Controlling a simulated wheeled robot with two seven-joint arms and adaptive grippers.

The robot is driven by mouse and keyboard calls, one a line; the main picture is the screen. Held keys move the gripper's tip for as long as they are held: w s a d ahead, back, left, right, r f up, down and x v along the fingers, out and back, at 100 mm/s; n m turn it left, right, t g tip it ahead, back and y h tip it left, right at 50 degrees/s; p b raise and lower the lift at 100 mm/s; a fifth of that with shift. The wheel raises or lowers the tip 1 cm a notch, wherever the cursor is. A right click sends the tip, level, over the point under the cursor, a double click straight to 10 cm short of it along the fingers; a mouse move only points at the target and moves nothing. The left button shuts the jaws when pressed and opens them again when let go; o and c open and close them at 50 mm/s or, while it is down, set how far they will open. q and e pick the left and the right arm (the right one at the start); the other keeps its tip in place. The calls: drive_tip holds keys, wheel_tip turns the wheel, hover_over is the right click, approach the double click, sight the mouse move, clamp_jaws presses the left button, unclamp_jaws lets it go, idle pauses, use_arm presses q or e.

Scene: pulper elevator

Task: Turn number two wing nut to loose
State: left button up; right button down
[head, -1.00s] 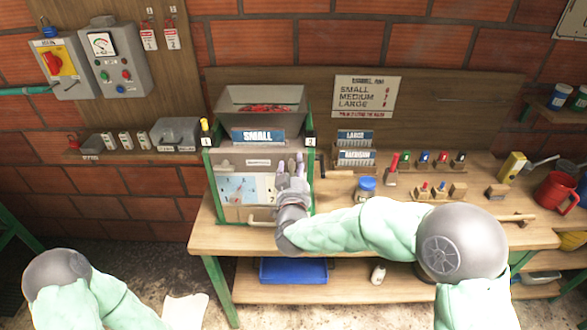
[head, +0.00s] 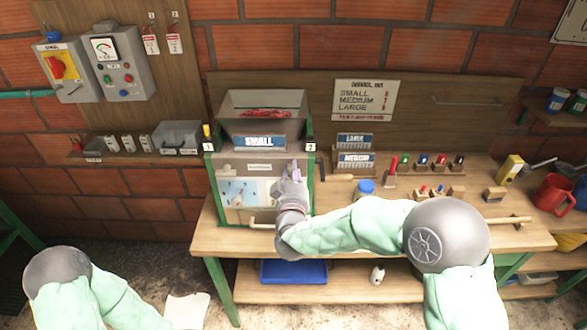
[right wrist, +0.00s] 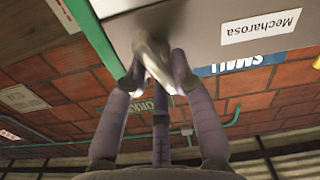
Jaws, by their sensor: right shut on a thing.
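The pulper (head: 240,166) stands on the left part of the bench, with a number 1 tag at its top left and a number 2 tag (head: 311,147) at its top right. My right gripper (head: 292,174) is at the right part of its front face, below the 2 tag. In the right wrist view, its fingers (right wrist: 156,80) are closed around a pale metal piece, the number two wing nut (right wrist: 152,55), against the front panel. The fingers mostly hide the nut, so its turn cannot be read. My left gripper is out of view.
A hopper (head: 262,108) with a SMALL sign (head: 258,142) tops the pulper. A blue-lidded jar (head: 365,187), LARGE and MEDIUM plates (head: 356,160) and several coloured-handled tools stand to the right. A wooden handle (head: 261,225) sticks out low on the front.

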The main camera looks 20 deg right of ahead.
drive_tip(key=n+p, duration=0.1)
drive_tip(key=n, duration=0.1)
drive_tip(key=n+p, duration=0.1)
drive_tip(key=shift+a+r+n, duration=0.1)
drive_tip(key=shift+a+n, duration=0.1)
drive_tip(key=shift+n, duration=0.2)
drive_tip(key=n+p, duration=0.2)
drive_tip(key=n, duration=0.1)
drive_tip(key=shift+w+a+n, duration=0.1)
drive_tip(key=shift+a+n, duration=0.05)
drive_tip(key=shift+n, duration=0.15)
drive_tip(key=n+p, duration=0.2)
drive_tip(key=n, duration=0.1)
drive_tip(key=shift+a+f+n, duration=0.15)
drive_tip(key=shift+f+n, duration=0.05)
drive_tip(key=shift+n, duration=0.1)
drive_tip(key=shift+a+f+n+p, duration=0.15)
drive_tip(key=shift+n+p, duration=0.6)
drive_tip(key=shift+n, duration=0.85)
drive_tip(key=shift+f, duration=0.1)
drive_tip(key=c, duration=1)
unclamp_jaws()
drive_tip(key=shift+w, duration=0.1)
